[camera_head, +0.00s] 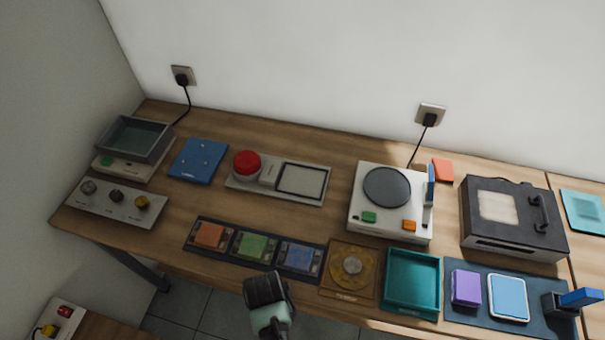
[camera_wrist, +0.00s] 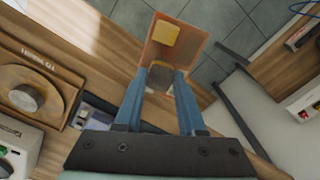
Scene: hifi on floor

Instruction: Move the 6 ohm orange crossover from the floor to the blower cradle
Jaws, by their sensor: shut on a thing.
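The orange crossover (camera_wrist: 185,52), a flat orange board with a yellow block and a dark block on it, is in the wrist view. My gripper (camera_wrist: 166,74) is shut on its dark block, with a blue finger on either side. The board is held past the table's front edge, with grey floor tiles behind it. In the head view my gripper's dark wrist (camera_head: 266,290) shows at the table's front edge; its fingers and the board are hidden. A dark holder with a blue piece (camera_head: 578,299) stands at the far right; I cannot tell whether it is the blower cradle.
A dark strip (camera_head: 190,240) with orange, green and blue boards lies near the front edge. Right of it are a brown plate with a disc (camera_head: 335,285) and a teal tray (camera_head: 390,302). A white turntable unit (camera_head: 365,228) and dark box (camera_head: 475,228) stand behind.

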